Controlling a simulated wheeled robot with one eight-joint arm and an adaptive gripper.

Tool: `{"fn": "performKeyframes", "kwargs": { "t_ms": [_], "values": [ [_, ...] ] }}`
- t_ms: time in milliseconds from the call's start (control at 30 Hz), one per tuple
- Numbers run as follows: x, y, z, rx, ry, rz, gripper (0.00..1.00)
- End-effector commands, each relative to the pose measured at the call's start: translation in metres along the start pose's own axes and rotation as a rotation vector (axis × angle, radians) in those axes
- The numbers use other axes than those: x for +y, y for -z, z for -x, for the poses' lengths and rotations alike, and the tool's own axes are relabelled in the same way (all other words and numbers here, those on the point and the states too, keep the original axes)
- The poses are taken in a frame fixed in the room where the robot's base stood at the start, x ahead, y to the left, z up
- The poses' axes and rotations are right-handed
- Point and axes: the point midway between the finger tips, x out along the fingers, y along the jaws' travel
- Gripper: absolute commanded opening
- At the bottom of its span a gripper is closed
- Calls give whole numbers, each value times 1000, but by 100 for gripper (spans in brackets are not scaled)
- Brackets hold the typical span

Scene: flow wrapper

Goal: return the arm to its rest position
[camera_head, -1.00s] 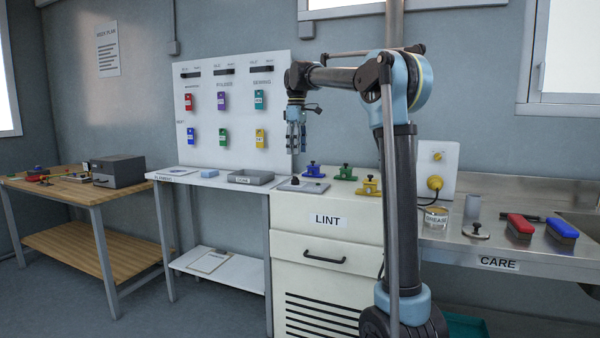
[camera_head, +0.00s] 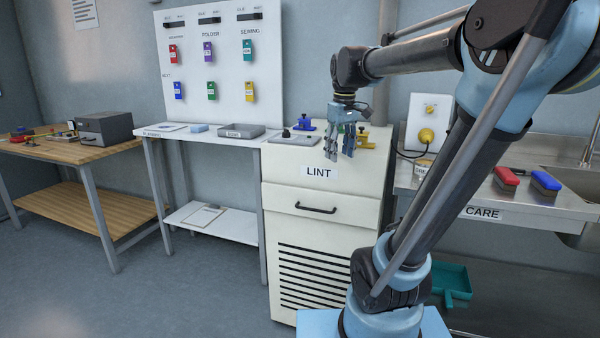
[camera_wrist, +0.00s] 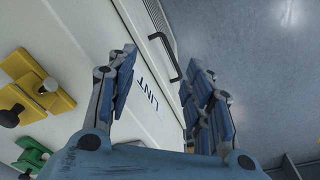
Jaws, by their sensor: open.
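My gripper (camera_head: 341,150) hangs pointing down in front of the top edge of the white LINT cabinet (camera_head: 323,240). It is open and nothing shows between its fingers. In the wrist view my gripper (camera_wrist: 160,95) has its fingers spread apart, with the cabinet's LINT label (camera_wrist: 150,90) and the grey floor (camera_wrist: 245,60) beyond. My arm rises at the right in the head view and bends over toward the cabinet.
On the cabinet top are a blue clamp-like piece (camera_head: 305,125) and a yellow one (camera_head: 366,138); a green one (camera_wrist: 33,155) shows in the wrist view. A steel CARE counter (camera_head: 440,182) stands right, a white table (camera_head: 190,137) left. The floor in front is clear.

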Motion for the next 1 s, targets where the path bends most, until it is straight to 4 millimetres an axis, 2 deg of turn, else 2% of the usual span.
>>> {"fn": "performKeyframes", "kwargs": {
  "t_ms": [33, 200, 367, 600, 800, 1000],
  "values": [
    [-2, -17, -11, 5, -3, -34, 47],
    [-11, -67, -48, 21, -14, -150, 47],
    [-21, -112, -88, 37, -24, -260, 47],
    [-39, -172, -153, 62, -36, -421, 47],
    [-50, -204, -193, 76, -43, -514, 47],
    [-53, -214, -206, 81, -45, -545, 47]
  ]
}}
